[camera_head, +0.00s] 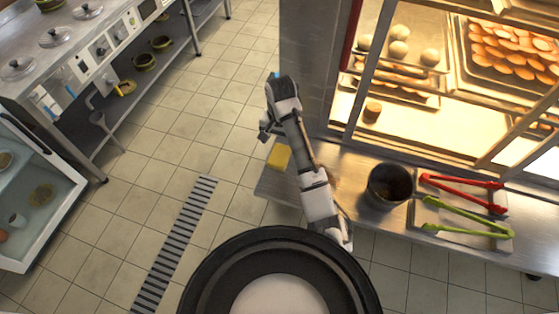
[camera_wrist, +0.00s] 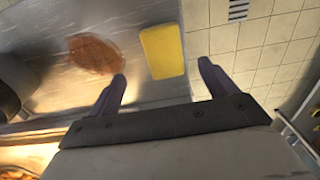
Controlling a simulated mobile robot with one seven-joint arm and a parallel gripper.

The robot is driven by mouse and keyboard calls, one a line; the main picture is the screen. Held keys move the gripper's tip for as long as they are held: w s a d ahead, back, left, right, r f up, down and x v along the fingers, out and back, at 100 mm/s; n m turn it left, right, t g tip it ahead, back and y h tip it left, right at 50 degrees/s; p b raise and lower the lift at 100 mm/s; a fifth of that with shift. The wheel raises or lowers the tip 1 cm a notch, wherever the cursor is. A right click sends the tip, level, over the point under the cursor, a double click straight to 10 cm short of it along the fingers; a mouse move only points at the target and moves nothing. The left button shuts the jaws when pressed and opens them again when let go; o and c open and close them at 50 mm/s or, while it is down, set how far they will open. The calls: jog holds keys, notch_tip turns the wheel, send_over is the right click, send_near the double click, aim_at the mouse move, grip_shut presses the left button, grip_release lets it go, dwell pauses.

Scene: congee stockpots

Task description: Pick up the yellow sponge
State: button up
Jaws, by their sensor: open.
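The yellow sponge (camera_head: 278,156) lies at the left end of the steel counter, beside my arm in the head view. In the wrist view the sponge (camera_wrist: 162,52) lies flat on the counter near the counter's edge, ahead of my gripper (camera_wrist: 161,80). The two fingers are spread apart with nothing between them. The sponge is beyond the fingertips, roughly centred on the gap. In the head view the gripper's fingers are hard to make out at the end of my arm (camera_head: 272,125).
A brown stain (camera_wrist: 95,54) is on the counter beside the sponge. A dark pot (camera_head: 389,186), red tongs (camera_head: 462,193) and green tongs (camera_head: 465,219) sit farther right. A lit glass food cabinet (camera_head: 345,105) stands behind. Open tiled floor (camera_head: 190,130) lies to the left.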

jog(key=shift+w+a+f+b, duration=0.1)
jog(key=shift+f+b, duration=0.7)
jog(key=shift+f, duration=0.35)
jog(key=shift+w+f+b, duration=0.1)
jog(key=shift+f+b, duration=0.7)
jog(key=shift+f, duration=0.3)
jog(key=shift+w+f+p, duration=0.15)
jog(key=shift+f+p, duration=0.1)
jog(key=shift+p, duration=0.35)
jog(key=shift+w+f, duration=0.1)
jog(key=shift+f, duration=1.25)
jog(key=c, duration=1.1)
